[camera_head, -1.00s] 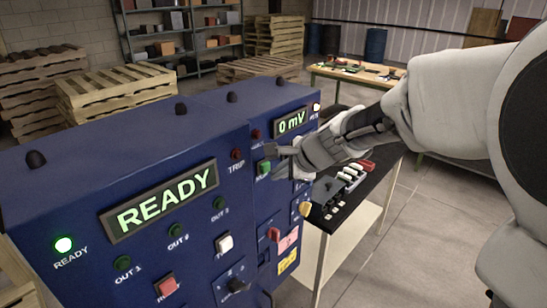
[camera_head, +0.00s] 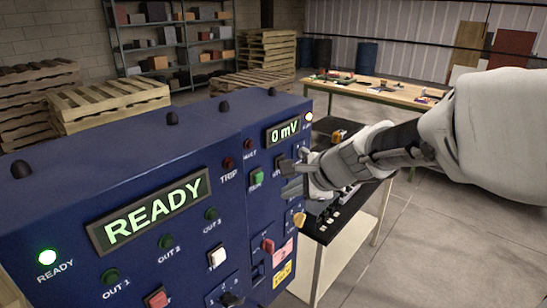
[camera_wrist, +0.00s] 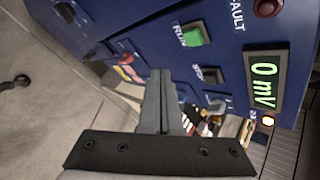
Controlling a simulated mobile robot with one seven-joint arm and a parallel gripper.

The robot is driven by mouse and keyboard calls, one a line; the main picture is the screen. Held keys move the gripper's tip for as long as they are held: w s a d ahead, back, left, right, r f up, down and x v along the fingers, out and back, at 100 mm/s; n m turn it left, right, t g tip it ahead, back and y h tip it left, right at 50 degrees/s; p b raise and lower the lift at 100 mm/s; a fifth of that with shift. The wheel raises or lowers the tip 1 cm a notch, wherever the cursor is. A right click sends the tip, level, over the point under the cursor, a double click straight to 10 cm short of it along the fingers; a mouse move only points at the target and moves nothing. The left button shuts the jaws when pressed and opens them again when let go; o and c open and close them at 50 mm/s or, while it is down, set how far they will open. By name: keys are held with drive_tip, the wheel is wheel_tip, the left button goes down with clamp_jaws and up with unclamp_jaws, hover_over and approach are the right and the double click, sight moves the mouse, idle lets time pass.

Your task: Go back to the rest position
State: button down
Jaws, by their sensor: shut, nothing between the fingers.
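My gripper (camera_head: 292,176) is in front of the right part of the blue control cabinet (camera_head: 60,195), close to its face, below the "0 mV" display (camera_head: 283,131). It holds nothing. In the wrist view my gripper's fingers (camera_wrist: 161,85) are together in the middle. The green RUN button (camera_head: 256,177) is just left of the fingers in the head view, and it shows above them in the wrist view (camera_wrist: 193,36). I cannot tell from these views how wide the gap to the panel is.
A black-topped cart (camera_head: 325,233) stands right of the cabinet, partly behind my arm. A wooden workbench (camera_head: 375,90) with small items is farther back. Pallets (camera_head: 108,101) and shelves (camera_head: 175,45) stand behind the cabinet. The floor at right (camera_head: 440,250) is clear.

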idle(0.4)
drive_tip(key=s+d+n+h, duration=0.2)
drive_tip(key=s+d+n, duration=0.2)
drive_tip(key=s, duration=0.3)
drive_tip(key=s+d+n+h, duration=0.2)
drive_tip(key=s+d+n, duration=0.2)
drive_tip(key=s+n, duration=0.2)
drive_tip(key=s+d+r+n+g+h, duration=0.1)
drive_tip(key=s+d+n, duration=0.4)
drive_tip(key=s, duration=0.5)
drive_tip(key=shift+s+n+h, duration=0.15)
drive_tip(key=shift+n+h, duration=0.15)
drive_tip(key=shift+h, duration=0.1)
